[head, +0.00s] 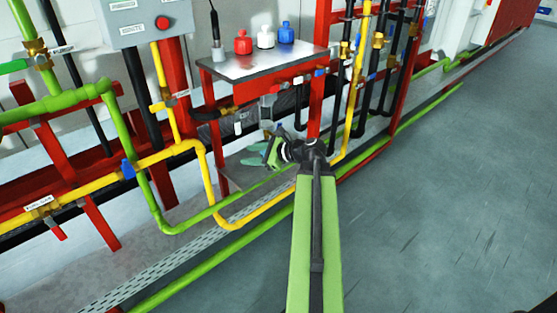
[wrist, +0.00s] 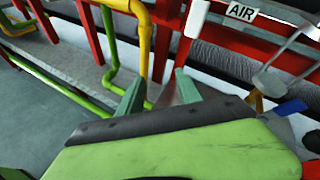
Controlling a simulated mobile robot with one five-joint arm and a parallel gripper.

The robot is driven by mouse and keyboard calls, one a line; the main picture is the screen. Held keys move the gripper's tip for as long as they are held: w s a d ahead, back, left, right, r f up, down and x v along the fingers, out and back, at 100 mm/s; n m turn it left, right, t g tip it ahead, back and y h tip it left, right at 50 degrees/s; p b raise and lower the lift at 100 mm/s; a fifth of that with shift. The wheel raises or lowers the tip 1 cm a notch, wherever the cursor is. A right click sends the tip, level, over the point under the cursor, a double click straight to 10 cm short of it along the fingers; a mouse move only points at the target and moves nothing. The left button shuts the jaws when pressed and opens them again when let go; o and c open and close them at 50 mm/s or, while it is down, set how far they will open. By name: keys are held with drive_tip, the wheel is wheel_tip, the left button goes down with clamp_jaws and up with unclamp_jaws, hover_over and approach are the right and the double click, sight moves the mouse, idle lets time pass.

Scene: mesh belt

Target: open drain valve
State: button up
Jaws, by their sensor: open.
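No label that I can read says drain, so I cannot tell which valve is the drain valve. In the wrist view a blue handle (wrist: 290,107) sits beside a brass fitting at the right, outside my fingers. My gripper (head: 260,150) is in front of the red frame below that shelf. In the wrist view its two green fingers (wrist: 160,95) are apart, with nothing held between them.
Yellow (head: 208,185) and green (head: 150,205) pipes run close to my gripper. Red, white and blue bottles stand on the shelf (head: 262,64). An AIR label (wrist: 241,11) is on a red beam in the wrist view. The grey floor (head: 450,190) at the right is clear.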

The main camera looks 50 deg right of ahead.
drive_tip(key=s+d+f+m+t+h+b, duration=0.1)
drive_tip(key=s+d+m+t+h+b, duration=0.2)
drive_tip(key=s+d+m, duration=0.45)
drive_tip(key=s+d+m+t+h+b, duration=0.2)
drive_tip(key=s+d+m+h+b, duration=0.15)
drive_tip(key=d, duration=0.75)
drive_tip(key=shift+m+y, duration=0.4)
drive_tip(key=shift+y, duration=0.05)
drive_tip(key=w, duration=1.6)
drive_tip(key=shift+w+d+f, duration=0.2)
drive_tip(key=shift+w+d, duration=0.1)
clamp_jaws()
